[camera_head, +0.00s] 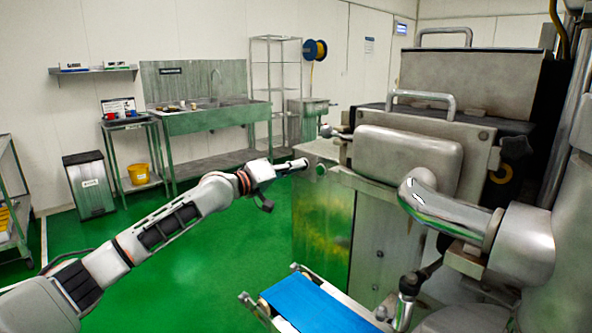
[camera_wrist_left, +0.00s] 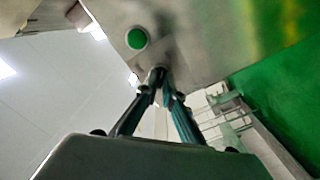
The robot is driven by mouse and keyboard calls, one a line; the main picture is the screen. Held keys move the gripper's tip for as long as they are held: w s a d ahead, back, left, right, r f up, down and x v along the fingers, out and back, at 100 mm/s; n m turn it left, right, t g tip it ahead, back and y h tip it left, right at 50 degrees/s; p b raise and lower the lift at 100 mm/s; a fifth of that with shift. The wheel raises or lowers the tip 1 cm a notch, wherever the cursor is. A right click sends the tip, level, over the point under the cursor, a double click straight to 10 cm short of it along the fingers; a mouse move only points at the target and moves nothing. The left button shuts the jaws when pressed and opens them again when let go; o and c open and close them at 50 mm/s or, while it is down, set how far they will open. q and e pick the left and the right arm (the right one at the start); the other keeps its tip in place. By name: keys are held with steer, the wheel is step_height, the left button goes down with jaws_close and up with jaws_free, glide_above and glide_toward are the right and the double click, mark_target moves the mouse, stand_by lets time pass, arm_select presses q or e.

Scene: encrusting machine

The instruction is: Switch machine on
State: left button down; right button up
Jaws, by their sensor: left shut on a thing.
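The encrusting machine is a large steel body (camera_head: 380,235) on the right of the head view. A green round button (camera_head: 321,169) sits on its near upper panel. The same green button (camera_wrist_left: 137,39) shows large in the left wrist view. My left gripper (camera_head: 303,164) reaches in from the left to this panel, just left of the button. In the left wrist view, the left fingertips (camera_wrist_left: 162,76) come together at the panel beside the button, shut on a small dark switch. The fingers mostly hide the switch. My right gripper is not in view.
A blue conveyor belt (camera_head: 310,303) juts out at the machine's front. A curved steel pipe (camera_head: 445,208) stands at the right. A sink table (camera_head: 210,120), a side table with a yellow bin (camera_head: 138,174) and a grey bin (camera_head: 90,187) line the back wall. The green floor between is clear.

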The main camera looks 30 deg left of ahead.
arm_select(q)
steer(key=shift+f+m, duration=0.1)
steer(key=shift+m, duration=0.5)
steer(key=c, duration=2.2)
jaws_free()
steer(key=shift+s, duration=0.1)
steer(key=shift+v, duration=5.95)
